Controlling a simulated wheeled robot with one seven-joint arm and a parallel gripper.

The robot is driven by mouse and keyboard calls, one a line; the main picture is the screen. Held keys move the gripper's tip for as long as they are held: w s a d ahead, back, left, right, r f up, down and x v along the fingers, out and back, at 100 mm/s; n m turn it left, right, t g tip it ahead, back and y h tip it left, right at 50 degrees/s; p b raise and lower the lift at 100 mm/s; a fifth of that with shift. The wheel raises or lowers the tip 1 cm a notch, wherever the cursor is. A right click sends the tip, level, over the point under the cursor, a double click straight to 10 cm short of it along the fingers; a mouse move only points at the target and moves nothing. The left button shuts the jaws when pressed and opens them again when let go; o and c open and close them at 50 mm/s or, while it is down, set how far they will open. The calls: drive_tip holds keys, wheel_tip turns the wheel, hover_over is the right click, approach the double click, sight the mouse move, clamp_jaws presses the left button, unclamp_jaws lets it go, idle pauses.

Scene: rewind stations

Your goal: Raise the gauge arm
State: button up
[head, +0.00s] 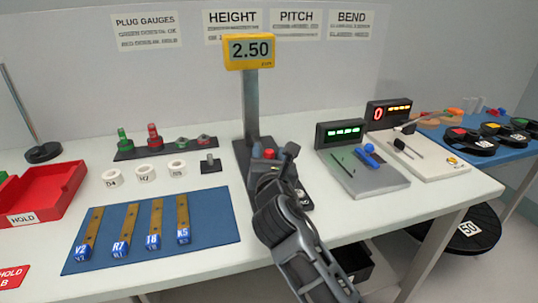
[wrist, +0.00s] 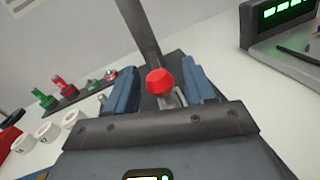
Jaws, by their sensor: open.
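The height gauge stands on the white table, with a grey column (head: 251,105) and a yellow display (head: 250,51) that reads 2.50. A red knob (wrist: 160,81) on the gauge sits low in front of the column; it also shows in the head view (head: 269,154). My gripper (head: 274,157) is at the gauge's base. In the wrist view my gripper (wrist: 160,88) is open, with one blue finger on each side of the red knob and gaps between. My gripper and arm hide most of the gauge's base and its arm in the head view.
A blue mat (head: 205,257) with several labelled strips lies left of my arm. White rings (head: 146,173) and a plug gauge rack (head: 165,146) stand behind it. A grey device with a green display (head: 341,133) is close on the right. A red HOLD tray (head: 45,192) is far left.

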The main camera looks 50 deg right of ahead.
drive_tip(key=shift+c, duration=0.2)
clamp_jaws()
idle(0.4)
